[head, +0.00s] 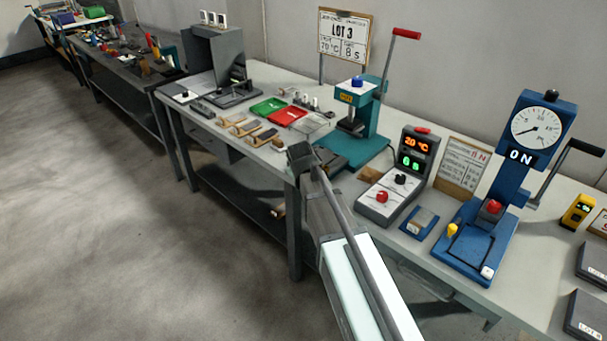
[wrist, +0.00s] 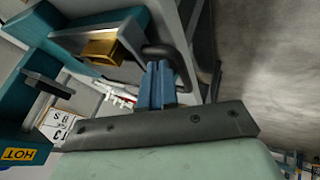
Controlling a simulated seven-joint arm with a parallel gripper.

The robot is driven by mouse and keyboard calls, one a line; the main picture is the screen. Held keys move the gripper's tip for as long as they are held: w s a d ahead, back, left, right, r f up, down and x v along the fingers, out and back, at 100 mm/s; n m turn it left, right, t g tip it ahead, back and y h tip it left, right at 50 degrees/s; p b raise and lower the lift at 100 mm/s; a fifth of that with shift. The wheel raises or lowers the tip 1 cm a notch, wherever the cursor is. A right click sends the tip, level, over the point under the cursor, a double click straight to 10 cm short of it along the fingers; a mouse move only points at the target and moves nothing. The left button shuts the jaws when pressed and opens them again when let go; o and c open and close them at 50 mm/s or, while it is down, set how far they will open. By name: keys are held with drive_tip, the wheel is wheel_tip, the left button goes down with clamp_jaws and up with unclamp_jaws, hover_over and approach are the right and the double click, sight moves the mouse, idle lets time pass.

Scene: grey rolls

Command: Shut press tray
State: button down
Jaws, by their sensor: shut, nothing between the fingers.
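The teal press (head: 350,120) stands on the bench in the head view, with a red-knobbed lever and a HOT label. In the wrist view its teal body (wrist: 25,105) fills the left. The press tray (wrist: 128,33) sticks out from the teal base, a brass-coloured block (wrist: 100,47) lying in it. Its black looped handle (wrist: 178,55) faces my gripper. My gripper (wrist: 158,70), with blue fingers, is shut and empty beside the handle; I cannot tell whether they touch. In the head view my gripper (head: 303,157) is at the bench's front edge, and the tray is not clearly visible.
A control box (head: 395,185) reading 20 °C stands right of the press. Further right is a blue press (head: 490,210) with a gauge. Green (head: 267,107) and red (head: 288,117) trays lie to the left. The floor before the bench is clear.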

sight(337, 155)
drive_tip(key=w+d, duration=1.1)
drive_tip(key=w, duration=0.1)
drive_tip(key=shift+d, duration=0.35)
drive_tip(key=shift+w+d, duration=0.25)
drive_tip(key=shift+d, duration=0.1)
drive_tip(key=shift+d, duration=0.1)
